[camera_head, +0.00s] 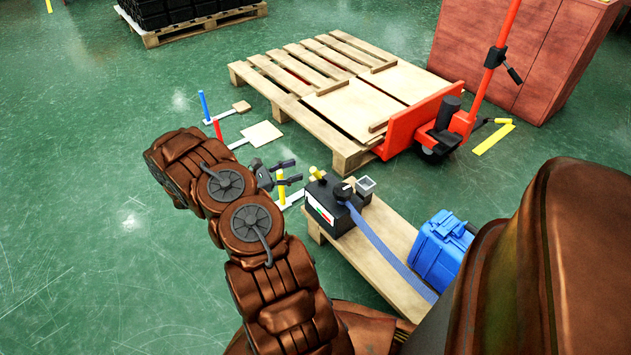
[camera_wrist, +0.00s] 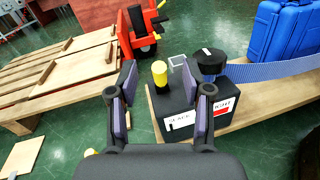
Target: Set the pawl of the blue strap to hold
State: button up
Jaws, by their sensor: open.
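I cannot tell which part is the pawl. My gripper (camera_head: 291,171) is open, left of the box in the head view. In the wrist view the lever shows between its fingers (camera_wrist: 167,88), with no visible contact.
A blue case (camera_head: 440,250) stands on the wooden board (camera_head: 372,272) beside the strap. Behind are a wooden pallet (camera_head: 325,85) and a red pallet jack (camera_head: 410,122). Coloured posts (camera_head: 204,106) stand left of the pallet. Green floor at the left is open.

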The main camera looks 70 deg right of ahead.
aim_at(315, 172)
jog(key=shift+n+h, duration=0.3)
jog(key=shift+n, duration=0.2)
jog(key=shift+s+d+f+b, duration=0.6)
jog(key=shift+s+d+f, duration=0.25)
jog(key=shift+d, duration=0.35)
jog(key=shift+s+d+f+b, duration=0.55)
jog(key=shift+s+d+f, duration=0.35)
jog(key=shift+d, duration=0.25)
jog(key=shift+s+d+f+b, duration=0.6)
jog(key=shift+s+d+f, duration=0.25)
jog(key=shift+d, duration=0.35)
jog(key=shift+c, duration=0.4)
grip_shut()
